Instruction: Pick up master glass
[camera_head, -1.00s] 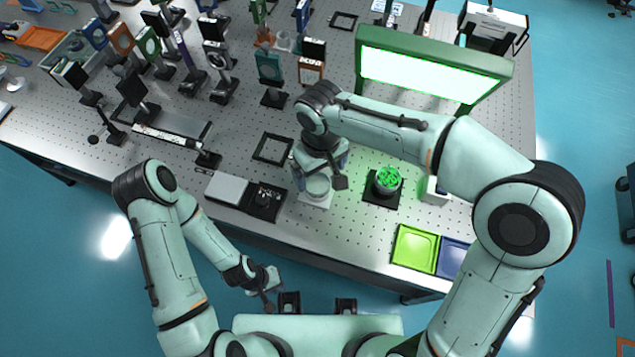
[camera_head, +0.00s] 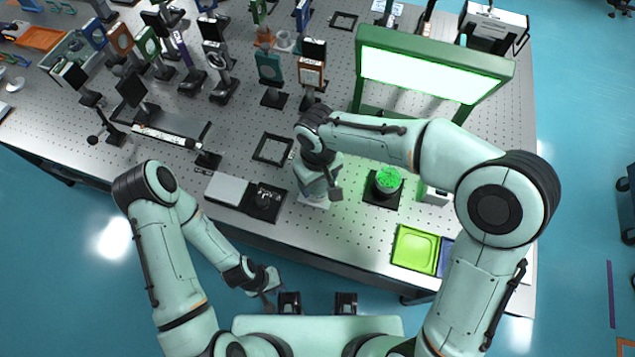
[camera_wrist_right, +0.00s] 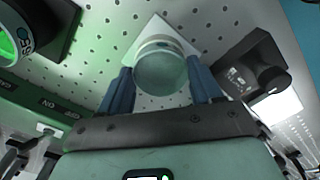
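The master glass (camera_wrist_right: 160,68) is a round, pale, clear piece over a white square pad (camera_wrist_right: 152,28) in the right wrist view. My right gripper (camera_wrist_right: 160,80) has its two blue fingers on either side of it, close to its edges. The fingers look open, though contact at the sides is hard to judge. In the head view my right gripper (camera_head: 316,186) hangs over the white pad (camera_head: 314,203) and mostly hides the glass. My left gripper (camera_head: 268,284) hangs in front of the table edge, away from the glass; its finger opening is unclear.
A black stand with a green-lit round holder (camera_head: 387,182) stands right of the pad. A black square device (camera_head: 266,203) and a grey plate (camera_head: 228,188) lie left. Green (camera_head: 414,248) and blue (camera_head: 446,257) trays sit at the front right. A lit green-framed panel (camera_head: 430,72) stands behind.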

